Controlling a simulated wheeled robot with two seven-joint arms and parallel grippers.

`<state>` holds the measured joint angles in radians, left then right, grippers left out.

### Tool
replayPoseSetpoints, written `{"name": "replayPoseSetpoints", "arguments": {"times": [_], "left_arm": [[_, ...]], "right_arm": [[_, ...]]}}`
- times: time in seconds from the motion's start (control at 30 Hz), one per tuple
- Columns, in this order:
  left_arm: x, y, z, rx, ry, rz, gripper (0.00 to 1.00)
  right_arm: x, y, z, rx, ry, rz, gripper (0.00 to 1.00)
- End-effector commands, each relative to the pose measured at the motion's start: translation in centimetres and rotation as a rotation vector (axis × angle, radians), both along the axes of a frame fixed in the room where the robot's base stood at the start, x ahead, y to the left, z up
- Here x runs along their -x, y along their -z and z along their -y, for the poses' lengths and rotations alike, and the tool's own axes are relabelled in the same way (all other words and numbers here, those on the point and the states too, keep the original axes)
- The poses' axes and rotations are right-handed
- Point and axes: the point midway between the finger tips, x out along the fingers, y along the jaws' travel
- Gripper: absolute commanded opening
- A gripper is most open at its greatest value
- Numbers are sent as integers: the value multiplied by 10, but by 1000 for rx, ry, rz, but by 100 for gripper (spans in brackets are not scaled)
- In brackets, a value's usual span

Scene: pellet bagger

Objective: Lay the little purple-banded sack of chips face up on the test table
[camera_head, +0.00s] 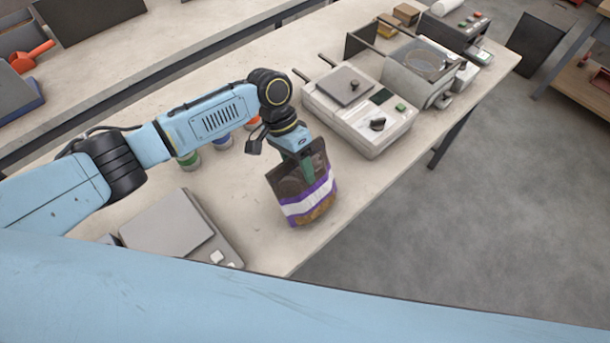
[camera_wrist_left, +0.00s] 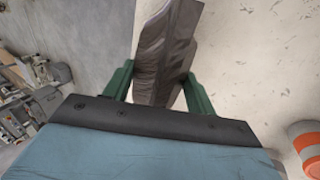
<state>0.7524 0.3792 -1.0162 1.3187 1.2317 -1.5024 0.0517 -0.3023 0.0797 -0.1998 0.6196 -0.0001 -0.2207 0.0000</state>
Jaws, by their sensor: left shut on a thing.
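The purple-banded sack (camera_head: 309,196) is a dark pouch with a purple and white band and brown contents low down. It hangs upright at the front part of the test table (camera_head: 265,245); I cannot tell whether its bottom touches the top. My left gripper (camera_head: 306,168) is shut on its upper part from above. In the left wrist view the sack's dark top (camera_wrist_left: 160,60) sits between the green fingers (camera_wrist_left: 158,88). My right gripper is not in view.
A flat scale (camera_head: 165,230) lies left of the sack. A white sealer-like machine (camera_head: 360,110) stands behind it. Small colored jars (camera_head: 222,140) stand behind my left forearm; an orange-striped one (camera_wrist_left: 308,145) shows in the wrist view. The table's edge is close on the right.

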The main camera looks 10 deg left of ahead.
Motion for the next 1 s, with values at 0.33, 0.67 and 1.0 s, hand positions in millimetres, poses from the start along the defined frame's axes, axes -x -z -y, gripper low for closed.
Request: {"name": "replayPoseSetpoints", "arguments": {"times": [0.33, 0.67, 1.0], "left_arm": [[-22, 19, -25, 192, -5, -144, 15], [-35, 30, -42, 335, -2, -257, 15], [-45, 44, -55, 455, 0, -348, 15]], "right_arm": [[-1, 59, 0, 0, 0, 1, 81], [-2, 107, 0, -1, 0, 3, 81], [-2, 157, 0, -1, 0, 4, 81]]}}
